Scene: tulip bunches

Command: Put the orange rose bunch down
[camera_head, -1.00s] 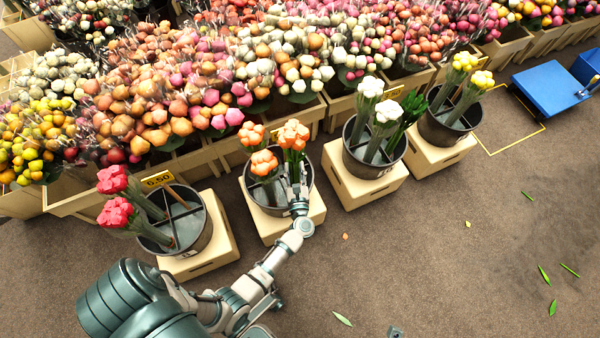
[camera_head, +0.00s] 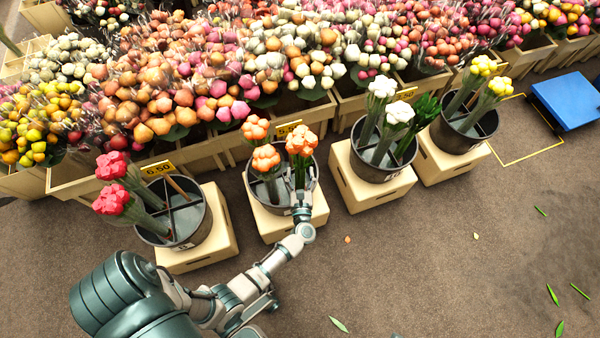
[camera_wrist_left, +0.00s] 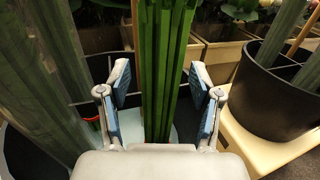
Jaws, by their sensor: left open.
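Several orange bunches stand in the black bucket (camera_head: 279,207) in the middle of the row. The right-hand orange bunch (camera_head: 301,143) is upright in it, with its green stems in front of my left gripper (camera_head: 302,190). In the left wrist view the stems (camera_wrist_left: 163,70) stand between the two fingers of the gripper (camera_wrist_left: 163,100). The fingers are apart, with a gap on both sides of the stems. My right gripper is not in view.
The bucket stands on a cream crate (camera_head: 272,227). A bucket of red bunches (camera_head: 187,218) is to the left, and a bucket of white bunches (camera_head: 374,168) is to the right. Flower displays fill the back. The floor in front is mostly clear, with scattered leaves.

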